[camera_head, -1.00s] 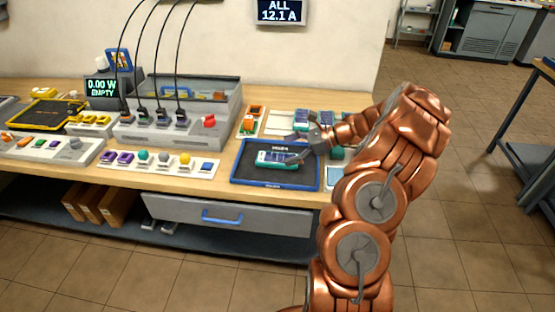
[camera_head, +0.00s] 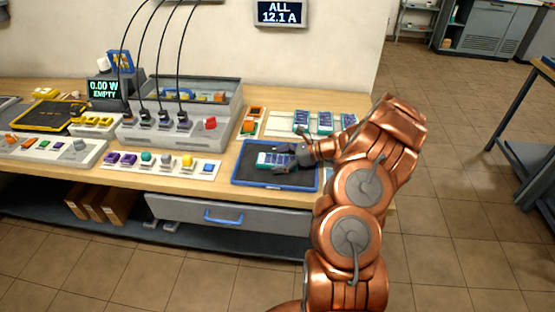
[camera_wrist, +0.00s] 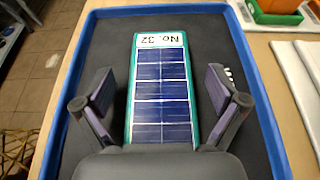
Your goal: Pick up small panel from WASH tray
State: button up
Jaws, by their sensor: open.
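The small panel (camera_wrist: 161,98) is a long green-edged strip of dark blue cells with a white end label reading "No. 32". It lies flat on the dark floor of the blue-rimmed tray (camera_wrist: 61,110). In the head view the panel (camera_head: 268,160) lies in the tray (camera_head: 236,180) at the right part of the bench. My gripper (camera_wrist: 158,100) is open, with one finger on each side of the panel and a gap on both sides. In the head view my gripper (camera_head: 289,157) is low over the panel's right end and hides it.
Several similar panels (camera_head: 325,122) stand on a pale rack behind the tray. A row of coloured plugs (camera_head: 163,162) lies left of the tray. The grey tester box (camera_head: 180,125) stands farther left.

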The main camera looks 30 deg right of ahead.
jog(key=shift+f, duration=0.1)
jog(key=c, duration=1.4)
jog(key=shift+o, duration=0.2)
